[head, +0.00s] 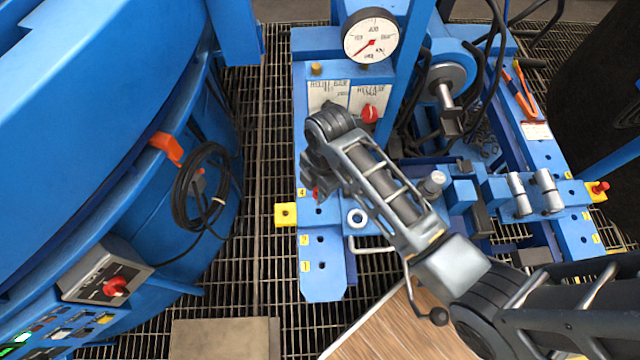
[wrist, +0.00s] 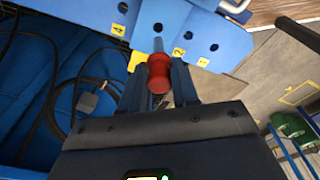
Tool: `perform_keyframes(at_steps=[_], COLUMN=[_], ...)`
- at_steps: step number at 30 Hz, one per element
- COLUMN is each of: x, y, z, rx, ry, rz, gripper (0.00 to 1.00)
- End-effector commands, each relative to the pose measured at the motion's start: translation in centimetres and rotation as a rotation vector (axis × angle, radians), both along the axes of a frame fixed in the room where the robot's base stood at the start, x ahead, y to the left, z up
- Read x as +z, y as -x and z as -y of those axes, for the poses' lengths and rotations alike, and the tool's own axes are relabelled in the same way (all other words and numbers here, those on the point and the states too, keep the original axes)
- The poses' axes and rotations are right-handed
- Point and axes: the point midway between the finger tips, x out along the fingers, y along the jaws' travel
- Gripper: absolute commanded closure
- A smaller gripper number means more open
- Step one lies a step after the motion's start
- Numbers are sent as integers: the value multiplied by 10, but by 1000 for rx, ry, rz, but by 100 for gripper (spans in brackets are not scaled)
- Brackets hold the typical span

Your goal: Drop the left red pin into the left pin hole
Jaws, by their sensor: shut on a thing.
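My gripper (wrist: 159,88) is shut on the left red pin (wrist: 159,76). The pin's grey shank (wrist: 158,45) points away from the jaws, over the blue rail, with its tip near a dark hole (wrist: 158,27). I cannot tell whether the tip touches the rail. In the head view, the pin's red head (head: 316,194) shows just below my gripper, which my wrist mostly hides. A yellow block (head: 285,214) with a dark hole sits at the rail's left edge. It is partly hidden behind the pin in the wrist view (wrist: 137,58).
The blue left rail (head: 321,282) has several holes and yellow labels. A second red pin (head: 600,188) stands in a yellow block at the right. A gauge (head: 370,36) and a red knob (head: 370,113) stand behind my wrist. The blue furnace (head: 90,130) with a coiled cable is left.

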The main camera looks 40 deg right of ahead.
Motion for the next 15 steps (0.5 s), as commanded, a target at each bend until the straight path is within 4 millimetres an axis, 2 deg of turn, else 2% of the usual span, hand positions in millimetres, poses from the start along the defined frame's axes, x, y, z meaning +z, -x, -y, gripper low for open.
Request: perform_keyframes(at_steps=[15], x=[-33], y=[0], z=[1], rx=[0], ry=[0], rz=[1], gripper=[100])
